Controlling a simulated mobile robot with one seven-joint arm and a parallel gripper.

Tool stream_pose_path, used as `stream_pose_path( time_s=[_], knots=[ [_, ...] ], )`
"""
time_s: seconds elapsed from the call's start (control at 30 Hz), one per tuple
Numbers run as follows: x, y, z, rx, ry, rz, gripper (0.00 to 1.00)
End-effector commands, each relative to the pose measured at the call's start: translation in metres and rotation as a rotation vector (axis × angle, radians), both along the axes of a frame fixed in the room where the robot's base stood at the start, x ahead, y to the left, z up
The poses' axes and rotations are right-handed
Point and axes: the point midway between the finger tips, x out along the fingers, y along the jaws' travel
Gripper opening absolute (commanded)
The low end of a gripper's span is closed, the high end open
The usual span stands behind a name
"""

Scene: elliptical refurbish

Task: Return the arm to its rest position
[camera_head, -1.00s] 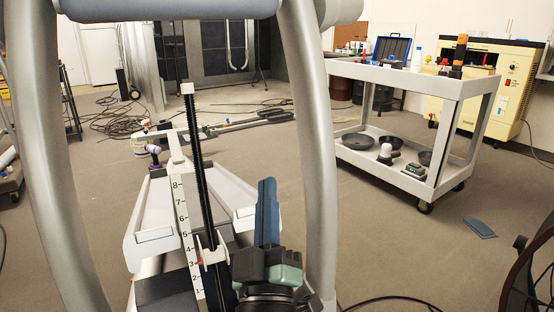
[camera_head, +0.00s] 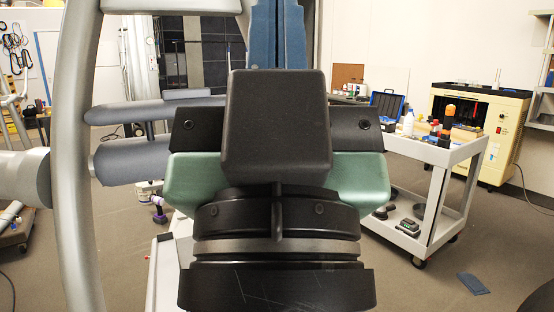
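My gripper (camera_head: 278,35) stands large and close in the middle of the head view, pointing up. Its dark blue fingers rise behind a black block and run to the top edge, so their tips are not clear. They look close together, but I cannot tell whether they are shut. I see nothing held between them. The black and green wrist body fills the lower middle of the picture.
A grey metal frame (camera_head: 75,150) with padded bars (camera_head: 155,110) stands close on the left. A white cart (camera_head: 440,155) with bottles and tools stands at the right, before a yellow machine (camera_head: 480,130). A blue flat piece (camera_head: 472,283) lies on the floor. Floor at lower right is mostly clear.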

Motion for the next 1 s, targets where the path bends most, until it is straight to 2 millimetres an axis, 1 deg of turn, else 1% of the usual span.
stream_pose_path(
  time_s=[0.03,0.4,0.5,0.6,0.7,0.83,1.0],
  knots=[
    [0.0,0.0,0.033,0.0,0.0,0.0,0.0],
    [0.0,0.0,0.147,-0.001,0.0,0.0,0.0],
    [0.0,0.0,0.174,-0.001,0.001,0.0,0.0],
    [0.0,0.0,0.195,-0.001,0.001,0.001,0.0],
    [0.0,0.001,0.208,-0.001,0.001,0.001,0.0],
    [0.0,0.001,0.214,-0.001,0.001,0.001,0.0],
    [0.0,0.001,0.213,-0.001,0.0,0.001,0.0]
  ],
)
